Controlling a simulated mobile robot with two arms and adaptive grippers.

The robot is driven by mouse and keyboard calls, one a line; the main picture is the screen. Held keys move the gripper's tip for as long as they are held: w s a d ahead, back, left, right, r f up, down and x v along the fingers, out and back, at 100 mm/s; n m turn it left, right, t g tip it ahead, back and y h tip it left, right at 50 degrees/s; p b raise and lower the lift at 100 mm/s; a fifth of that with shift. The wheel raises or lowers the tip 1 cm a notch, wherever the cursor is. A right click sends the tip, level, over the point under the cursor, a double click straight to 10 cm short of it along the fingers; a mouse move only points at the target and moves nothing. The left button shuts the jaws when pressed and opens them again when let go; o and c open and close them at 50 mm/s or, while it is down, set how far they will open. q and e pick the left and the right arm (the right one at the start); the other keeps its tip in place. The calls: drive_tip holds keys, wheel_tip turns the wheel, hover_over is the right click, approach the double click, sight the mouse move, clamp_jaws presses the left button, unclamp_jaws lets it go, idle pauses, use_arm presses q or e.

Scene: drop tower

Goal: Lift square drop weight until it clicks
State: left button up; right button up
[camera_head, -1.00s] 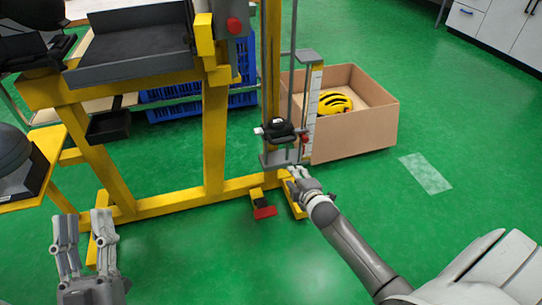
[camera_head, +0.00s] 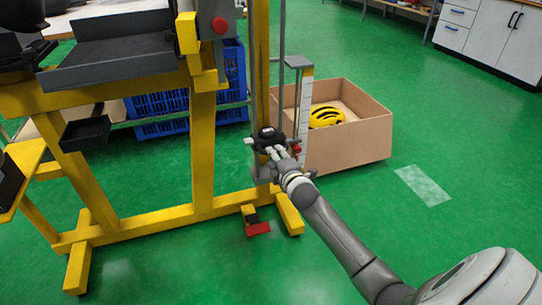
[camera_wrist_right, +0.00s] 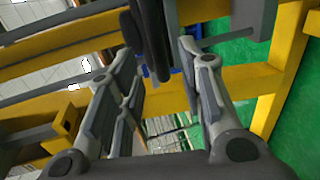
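The black drop weight (camera_head: 268,138) sits on the vertical rails of the yellow drop tower, low down, beside the white scale strip. My right gripper (camera_head: 278,153) is right at its near side and partly covers it. In the right wrist view, the right gripper (camera_wrist_right: 160,85) has its two fingers apart. A dark upright piece (camera_wrist_right: 152,40), seemingly part of the weight, shows between and beyond them; I see no clear contact. My left gripper is out of view.
The yellow frame (camera_head: 203,140) stands left of the rails, with a red pedal (camera_head: 258,229) on the floor below. A cardboard box (camera_head: 350,143) with a yellow helmet (camera_head: 326,117) stands to the right. A red button (camera_head: 220,25) is high on the frame. Green floor is free in front.

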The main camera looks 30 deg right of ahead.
sight(267, 144)
drive_tip(key=shift+b+x, duration=0.75)
drive_tip(key=shift+x, duration=1.6)
drive_tip(key=shift+c, duration=0.2)
clamp_jaws()
